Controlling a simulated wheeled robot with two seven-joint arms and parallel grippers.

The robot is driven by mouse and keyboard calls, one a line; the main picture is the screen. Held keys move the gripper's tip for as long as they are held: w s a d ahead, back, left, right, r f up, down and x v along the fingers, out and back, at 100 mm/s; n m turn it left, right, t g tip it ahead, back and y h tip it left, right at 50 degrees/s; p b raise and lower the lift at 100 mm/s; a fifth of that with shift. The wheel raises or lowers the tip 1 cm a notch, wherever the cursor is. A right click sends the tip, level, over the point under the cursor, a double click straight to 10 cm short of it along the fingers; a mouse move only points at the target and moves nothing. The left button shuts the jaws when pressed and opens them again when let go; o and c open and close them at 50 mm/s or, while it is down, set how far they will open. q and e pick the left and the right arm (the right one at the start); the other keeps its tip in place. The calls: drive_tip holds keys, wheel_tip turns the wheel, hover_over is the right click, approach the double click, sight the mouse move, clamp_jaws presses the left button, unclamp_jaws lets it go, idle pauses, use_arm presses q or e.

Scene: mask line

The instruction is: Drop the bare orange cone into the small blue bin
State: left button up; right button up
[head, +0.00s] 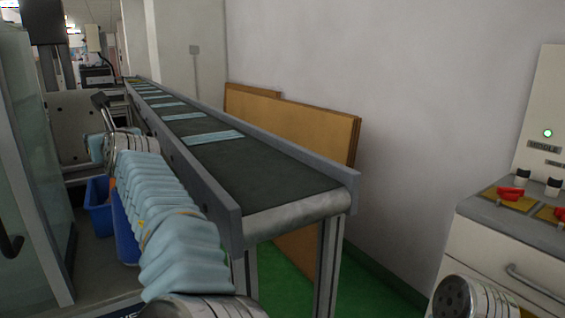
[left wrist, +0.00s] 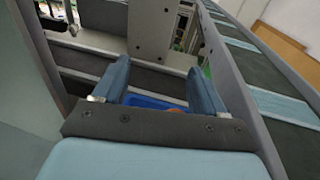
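My left gripper (left wrist: 160,75) shows in the left wrist view with its two blue fingers wide apart and nothing between the tips. A blue bin (left wrist: 150,101) lies beyond and below the fingers, partly hidden by the gripper's palm. A small orange patch (left wrist: 174,110) shows at the bin, just above the palm edge; its shape is too covered to tell whether it is the bare cone. In the head view, a blue bin (head: 97,208) stands low at the left, partly behind my left arm's pale sleeve. My right gripper is out of view.
A conveyor (head: 250,170) carrying flat pale-blue masks (head: 213,137) runs beside my left arm. Another blue container (head: 124,238) shows behind the sleeve. A glass panel (head: 30,150) stands at far left. A cabinet (head: 500,260) with red parts on top is at right.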

use_arm(q)
drive_tip(key=shift+s+d, duration=0.3)
drive_tip(key=shift+d, duration=0.05)
drive_tip(key=b+v, duration=0.3)
drive_tip(key=v, duration=1)
